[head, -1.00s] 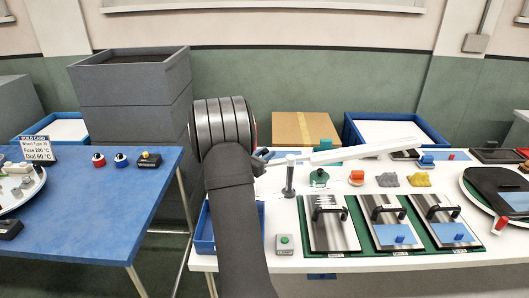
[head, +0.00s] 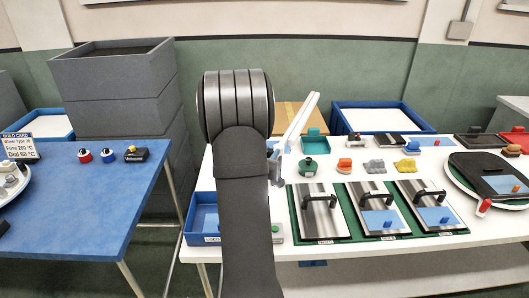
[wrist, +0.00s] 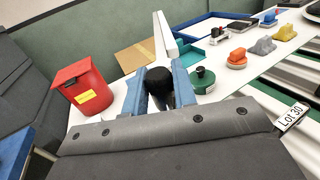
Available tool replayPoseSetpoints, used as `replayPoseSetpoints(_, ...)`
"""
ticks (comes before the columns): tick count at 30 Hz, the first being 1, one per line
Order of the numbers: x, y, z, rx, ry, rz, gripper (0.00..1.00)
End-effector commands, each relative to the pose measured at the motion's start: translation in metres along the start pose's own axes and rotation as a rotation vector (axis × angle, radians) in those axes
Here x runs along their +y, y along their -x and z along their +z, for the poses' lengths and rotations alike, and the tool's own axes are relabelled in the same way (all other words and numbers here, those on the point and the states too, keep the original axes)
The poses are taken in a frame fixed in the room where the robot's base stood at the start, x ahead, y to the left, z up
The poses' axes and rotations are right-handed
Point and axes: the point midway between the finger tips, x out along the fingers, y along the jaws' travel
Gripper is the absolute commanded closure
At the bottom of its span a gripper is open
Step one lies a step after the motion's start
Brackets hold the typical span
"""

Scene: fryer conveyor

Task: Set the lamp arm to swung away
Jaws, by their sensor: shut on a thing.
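The white lamp arm (head: 298,125) stands on a grey post (head: 277,168) beside my arm in the head view and points toward the back, slightly right. In the wrist view the lamp arm (wrist: 165,38) runs away from the camera, beyond my fingers. My gripper (wrist: 160,88) has its blue fingers shut on a black knob (wrist: 159,76) at the near end of the lamp arm. How the knob joins the lamp arm is hidden. In the head view my own arm hides most of the gripper; only a bit of blue shows beside the post.
A red bin (wrist: 83,88) stands left of my gripper. A green round-based piece (head: 308,167) and an orange piece (head: 344,165) stand close right. Metal plates with black handles (head: 323,212) lie in front. A teal tray (head: 315,143) and blue-rimmed tray (head: 388,106) are behind.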

Motion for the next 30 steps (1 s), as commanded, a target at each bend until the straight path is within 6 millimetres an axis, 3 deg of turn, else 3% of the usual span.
replayPoseSetpoints(12,-0.0131,-0.002,0.0008,-0.001,0.0,0.147,1.0)
replayPoseSetpoints(29,-0.0136,-0.0024,0.0013,-0.003,0.0,0.171,1.0)
replayPoseSetpoints(30,-0.0135,-0.0024,0.0013,-0.003,0.0,0.171,0.69)
